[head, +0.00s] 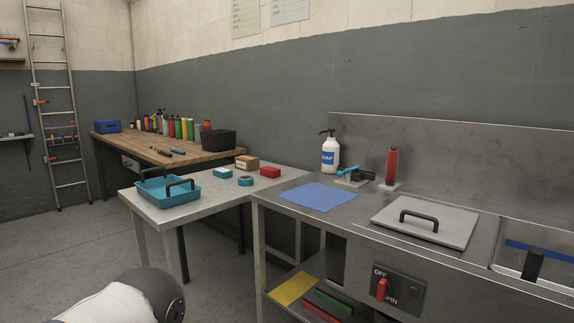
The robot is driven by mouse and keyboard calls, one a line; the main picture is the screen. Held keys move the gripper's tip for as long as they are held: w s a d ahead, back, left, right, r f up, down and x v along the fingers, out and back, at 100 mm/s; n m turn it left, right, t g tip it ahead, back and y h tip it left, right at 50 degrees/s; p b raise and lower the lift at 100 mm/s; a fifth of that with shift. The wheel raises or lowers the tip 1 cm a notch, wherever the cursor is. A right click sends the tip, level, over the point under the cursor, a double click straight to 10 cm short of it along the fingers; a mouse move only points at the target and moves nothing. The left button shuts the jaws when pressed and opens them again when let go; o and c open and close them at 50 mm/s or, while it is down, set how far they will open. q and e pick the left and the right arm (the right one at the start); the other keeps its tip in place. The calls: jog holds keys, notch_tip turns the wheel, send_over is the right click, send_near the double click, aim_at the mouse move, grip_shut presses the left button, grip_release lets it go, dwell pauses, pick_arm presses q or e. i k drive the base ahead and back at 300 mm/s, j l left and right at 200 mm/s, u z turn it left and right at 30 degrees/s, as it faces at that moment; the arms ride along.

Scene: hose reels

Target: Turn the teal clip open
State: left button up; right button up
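A small teal piece (347,171), which looks like the teal clip, sits on a dark fixture (363,175) on the metal counter. It lies between a white soap bottle (330,155) and a red cylinder (391,166). It points up to the left, and it is too small to tell how far it is turned. Neither gripper shows in the head view. Only a white and grey part of my own arm shows at the bottom left, well apart from the clip.
A blue cloth (318,196) lies in front of the fixture. A handled lid (425,222) is to its right. A red OFF/SPIN switch (382,290) is on the counter front. A teal tray (172,193) stands on the left table.

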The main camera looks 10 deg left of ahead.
aim_at(340, 173)
jog(key=i+j+z, duration=0.1)
jog(key=j, duration=0.2)
jog(key=i+j+z, duration=0.25)
jog(key=j, duration=0.4)
jog(key=i+j+z, duration=0.15)
jog(key=j, duration=0.2)
jog(key=i, duration=0.05)
